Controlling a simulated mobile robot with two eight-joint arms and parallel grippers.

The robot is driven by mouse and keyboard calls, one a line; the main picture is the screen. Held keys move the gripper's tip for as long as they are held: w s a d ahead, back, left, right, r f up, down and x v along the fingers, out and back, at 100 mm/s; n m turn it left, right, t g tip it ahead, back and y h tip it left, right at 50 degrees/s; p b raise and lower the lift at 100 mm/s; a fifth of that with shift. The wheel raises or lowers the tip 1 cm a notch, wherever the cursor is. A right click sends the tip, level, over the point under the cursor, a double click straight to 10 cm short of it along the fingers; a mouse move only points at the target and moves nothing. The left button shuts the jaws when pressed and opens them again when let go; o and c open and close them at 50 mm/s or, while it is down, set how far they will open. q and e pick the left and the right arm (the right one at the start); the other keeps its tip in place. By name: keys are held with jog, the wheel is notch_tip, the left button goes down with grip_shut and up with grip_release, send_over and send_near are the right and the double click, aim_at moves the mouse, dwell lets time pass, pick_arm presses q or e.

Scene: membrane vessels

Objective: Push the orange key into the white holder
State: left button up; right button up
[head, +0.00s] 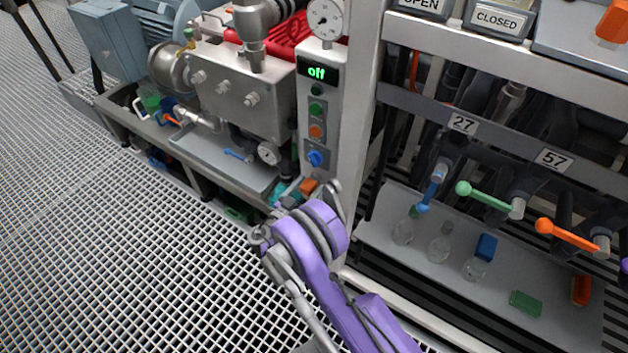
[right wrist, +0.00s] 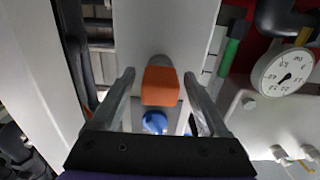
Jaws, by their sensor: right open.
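The orange key (head: 308,185) is low on the front of the white control post (head: 318,110), just below a blue knob (head: 315,157). In the right wrist view the orange key (right wrist: 160,86) shows as a block in front of a round grey piece on the white surface; how deep it sits cannot be told. My right gripper (right wrist: 159,75) is open, with one finger on each side of the key and visible gaps to both. In the head view my right gripper (head: 312,190) partly covers the key's surroundings. My left gripper is not in view.
The post carries a display reading "off" (head: 317,71) and several buttons. A machine with a tray (head: 225,160) stands to the left. On the right, a rack has coloured levers (head: 485,197) above a grey shelf (head: 400,265) with vessels. The grating floor at left is clear.

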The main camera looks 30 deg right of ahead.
aim_at(304, 193)
jog(key=shift+c, duration=0.3)
grip_shut()
jog(key=shift+a, duration=0.15)
jog(key=shift+b+v, duration=0.35)
jog(key=shift+v, duration=2.55)
jog(key=shift+f, duration=0.1)
notch_tip(304, 193, down, 11)
jog(key=b, duration=0.2)
jog(key=shift+s+a+f, duration=0.15)
jog(key=shift+s+a, duration=0.1)
jog(key=shift+a, duration=0.15)
